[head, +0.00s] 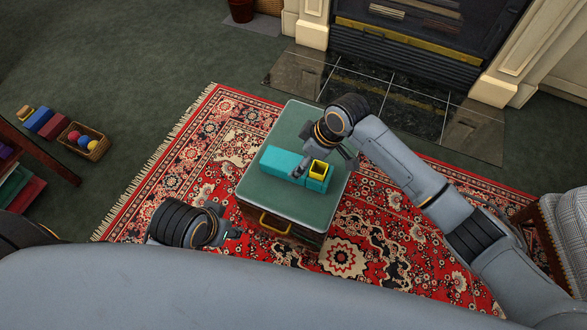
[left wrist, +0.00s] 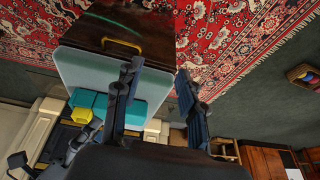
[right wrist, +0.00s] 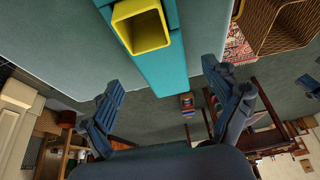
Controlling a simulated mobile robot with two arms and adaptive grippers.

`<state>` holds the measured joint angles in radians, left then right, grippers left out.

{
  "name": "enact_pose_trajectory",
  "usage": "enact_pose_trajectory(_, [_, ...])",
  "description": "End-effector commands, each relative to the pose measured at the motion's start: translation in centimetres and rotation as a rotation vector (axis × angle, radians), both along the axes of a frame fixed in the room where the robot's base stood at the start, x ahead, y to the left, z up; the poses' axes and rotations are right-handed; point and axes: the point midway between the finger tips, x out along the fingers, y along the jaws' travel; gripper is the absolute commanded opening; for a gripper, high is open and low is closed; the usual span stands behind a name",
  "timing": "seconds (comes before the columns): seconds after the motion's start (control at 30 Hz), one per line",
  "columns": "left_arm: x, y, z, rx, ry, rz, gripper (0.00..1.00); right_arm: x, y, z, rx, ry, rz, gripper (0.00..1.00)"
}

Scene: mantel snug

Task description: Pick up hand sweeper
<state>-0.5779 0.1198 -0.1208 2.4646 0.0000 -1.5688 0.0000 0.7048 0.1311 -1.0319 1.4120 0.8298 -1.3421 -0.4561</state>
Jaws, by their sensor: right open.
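The hand sweeper appears to be the long teal body (head: 283,162) with a square yellow opening (head: 319,168) at its right end, lying on the green top of a small cabinet (head: 300,119). My right gripper (head: 326,157) is open above the sweeper's right part and hides some of it. In the right wrist view the teal body (right wrist: 160,72) lies beyond and between the spread fingers, apparently not gripped. My left gripper (head: 230,222) is open and empty, left of the cabinet's front. The sweeper also shows in the left wrist view (left wrist: 148,109).
The cabinet has a yellow drawer handle (head: 274,224) and stands on a red patterned rug (head: 215,150). A fireplace (head: 415,50) is behind. A basket of balls (head: 84,141) and books lie on the left floor. An armchair (head: 568,235) is at the right.

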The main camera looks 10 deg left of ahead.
Motion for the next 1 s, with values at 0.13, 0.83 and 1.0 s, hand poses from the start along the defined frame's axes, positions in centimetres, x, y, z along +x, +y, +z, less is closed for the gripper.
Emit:
enact_pose_trajectory(0.13, [-0.1, 0.0, 0.1, 0.001, -0.002, 0.000, 0.40, 0.1, 0.3, -0.9, 0.000, -0.001, 0.000, 0.89])
enact_pose_trajectory(0.83, [2.2, -0.6, -1.0, -0.021, -0.108, -0.009, 0.40, 0.2, 2.3, -5.1, 0.000, -0.002, -0.001, 0.76])
enact_pose_trajectory(1.0, [2.2, -0.6, -1.0, -0.021, -0.108, -0.008, 0.40, 0.2, 2.3, -5.1, 0.000, -0.002, -0.001, 0.42])
